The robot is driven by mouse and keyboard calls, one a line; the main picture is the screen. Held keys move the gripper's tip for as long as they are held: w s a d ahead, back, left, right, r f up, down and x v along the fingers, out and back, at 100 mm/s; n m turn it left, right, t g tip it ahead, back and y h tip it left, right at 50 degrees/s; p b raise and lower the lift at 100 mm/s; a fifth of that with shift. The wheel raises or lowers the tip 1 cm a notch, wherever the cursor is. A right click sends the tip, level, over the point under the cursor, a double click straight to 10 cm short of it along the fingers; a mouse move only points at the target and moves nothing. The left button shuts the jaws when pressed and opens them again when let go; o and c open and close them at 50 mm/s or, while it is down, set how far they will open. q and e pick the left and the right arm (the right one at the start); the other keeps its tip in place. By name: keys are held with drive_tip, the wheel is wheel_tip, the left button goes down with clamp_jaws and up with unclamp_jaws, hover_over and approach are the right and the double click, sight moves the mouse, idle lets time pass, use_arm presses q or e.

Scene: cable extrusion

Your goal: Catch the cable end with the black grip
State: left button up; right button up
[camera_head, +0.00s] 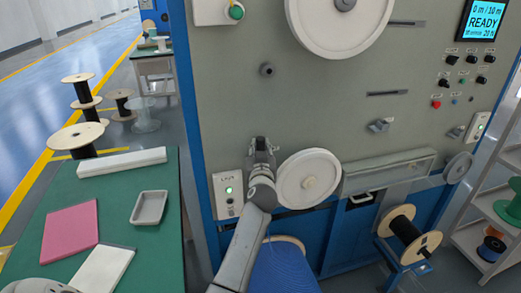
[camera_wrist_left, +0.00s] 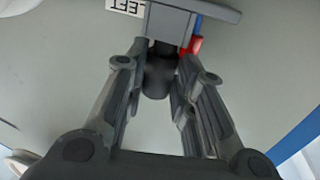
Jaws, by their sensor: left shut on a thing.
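My left gripper (camera_head: 262,152) is raised against the grey machine front, just left of the lower white wheel (camera_head: 308,179). In the left wrist view its two fingers stand on either side of a short black cylinder, the black grip (camera_wrist_left: 157,80), and are shut on it. The grip hangs under a grey block (camera_wrist_left: 170,22) with a red part (camera_wrist_left: 192,46) beside it and a label reading LEFT, upside down. In the head view the gripper hides the grip. I cannot make out the cable end in either view. My right gripper is not in view.
A green table (camera_head: 135,200) at left holds a pink folder (camera_head: 70,230), a grey tray (camera_head: 150,207) and a white bar (camera_head: 122,162). The screen (camera_head: 484,20) reads READY.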

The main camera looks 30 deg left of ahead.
use_arm(q)
drive_tip(key=shift+r, duration=0.15)
drive_tip(key=shift+r+p, duration=1.55)
drive_tip(key=shift+r, duration=0.45)
drive_tip(key=shift+f, duration=0.15)
